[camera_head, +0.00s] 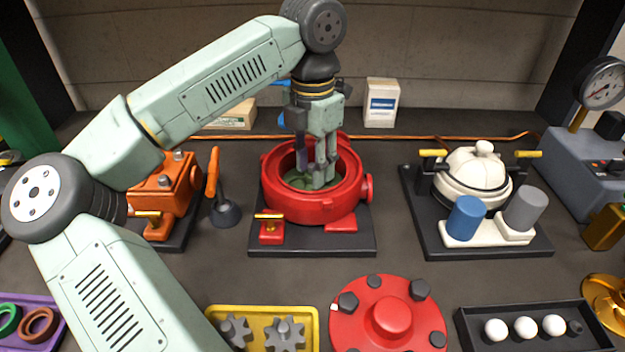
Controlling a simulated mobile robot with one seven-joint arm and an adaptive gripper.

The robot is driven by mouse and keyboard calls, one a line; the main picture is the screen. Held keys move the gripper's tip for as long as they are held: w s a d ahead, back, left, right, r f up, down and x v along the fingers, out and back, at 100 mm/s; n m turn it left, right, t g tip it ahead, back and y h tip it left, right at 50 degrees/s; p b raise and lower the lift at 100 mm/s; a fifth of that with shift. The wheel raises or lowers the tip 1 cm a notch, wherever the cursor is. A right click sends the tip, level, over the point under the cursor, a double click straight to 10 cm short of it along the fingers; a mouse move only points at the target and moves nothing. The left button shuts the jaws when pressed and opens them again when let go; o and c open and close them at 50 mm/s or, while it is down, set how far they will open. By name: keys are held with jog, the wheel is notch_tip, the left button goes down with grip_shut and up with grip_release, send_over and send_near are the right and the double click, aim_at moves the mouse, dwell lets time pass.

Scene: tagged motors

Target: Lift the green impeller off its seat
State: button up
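The green impeller (298,182) lies inside the round red housing (312,206), which stands on a dark square base plate in the middle of the bench. Only a small part of the impeller shows; the housing wall and my gripper hide the rest. My gripper (318,174) points straight down into the housing's opening, with its fingers below the rim and over or at the impeller. I cannot tell whether the fingers touch it or how wide they are apart.
A round red cover (388,318) with dark bolts lies in front of the housing. A yellow tray (262,312) holds grey gears. A dark tray (490,312) holds white balls.

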grip_shut()
dwell(0.4)
jog(key=shift+r, duration=0.15)
notch_tip(320, 180, up, 13)
jog(key=p, duration=0.1)
dwell(0.6)
